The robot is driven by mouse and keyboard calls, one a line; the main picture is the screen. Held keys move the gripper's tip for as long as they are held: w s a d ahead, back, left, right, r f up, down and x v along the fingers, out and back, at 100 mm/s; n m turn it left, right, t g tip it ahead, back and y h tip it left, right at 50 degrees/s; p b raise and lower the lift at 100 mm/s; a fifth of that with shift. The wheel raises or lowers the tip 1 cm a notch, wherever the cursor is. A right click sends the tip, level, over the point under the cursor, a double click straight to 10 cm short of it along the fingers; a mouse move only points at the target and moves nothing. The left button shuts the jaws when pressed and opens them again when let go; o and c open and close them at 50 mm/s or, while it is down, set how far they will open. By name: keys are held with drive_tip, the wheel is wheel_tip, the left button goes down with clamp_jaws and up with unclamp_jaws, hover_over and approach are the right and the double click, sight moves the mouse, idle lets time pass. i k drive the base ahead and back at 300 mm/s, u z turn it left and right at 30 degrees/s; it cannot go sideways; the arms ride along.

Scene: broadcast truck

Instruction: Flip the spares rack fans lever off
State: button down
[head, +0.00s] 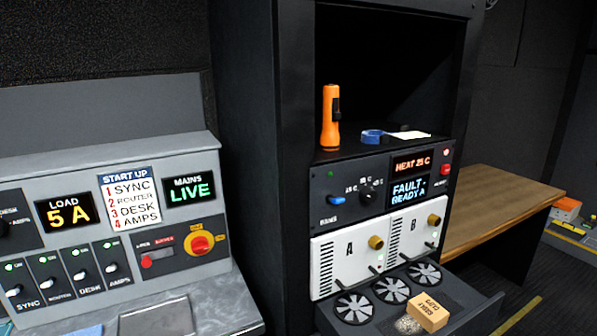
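The black rack (297,150) stands in the middle of the head view. I cannot tell the lever's position. A small green light shows above it. Right of it are a black knob (366,198) and two displays; the upper display (412,163) reads HEAT 25 C, the lower display (409,191) reads FAULT - READY A. My gripper is not in view.
Below are white modules A (345,268) and B (409,245) with brass knobs, and an open drawer (480,312) with fans and a cardboard box (428,312). An orange flashlight (331,120) and blue tape (371,136) sit on the shelf. A grey desk console (100,165) stands left.

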sight(335, 200)
drive_tip(key=u, duration=0.1)
drive_tip(key=i, duration=1.3)
drive_tip(key=z, duration=0.3)
